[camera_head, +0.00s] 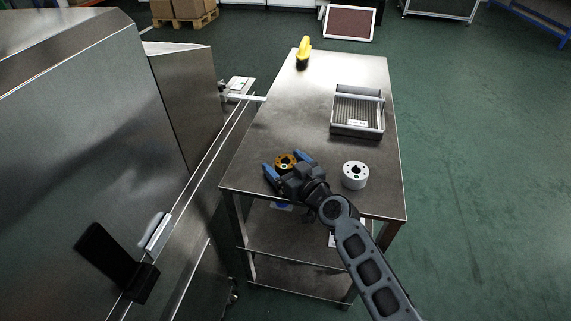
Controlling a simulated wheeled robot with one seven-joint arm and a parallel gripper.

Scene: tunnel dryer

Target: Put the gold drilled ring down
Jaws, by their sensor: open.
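The gold drilled ring (285,161) is near the front left of the steel table (304,109). My gripper (281,161) is open, with its two blue fingers on either side of the ring. The ring appears to rest on the tabletop, but the gripper body hides its lower part, so I cannot tell for sure. I cannot see whether a finger touches it.
A white drilled ring (355,175) stands right of my gripper. A grey tray (358,127) sits at the table's right side. A yellow-handled brush (303,54) stands at the far left corner. A steel machine (90,130) with a rail is at left. The table's middle is clear.

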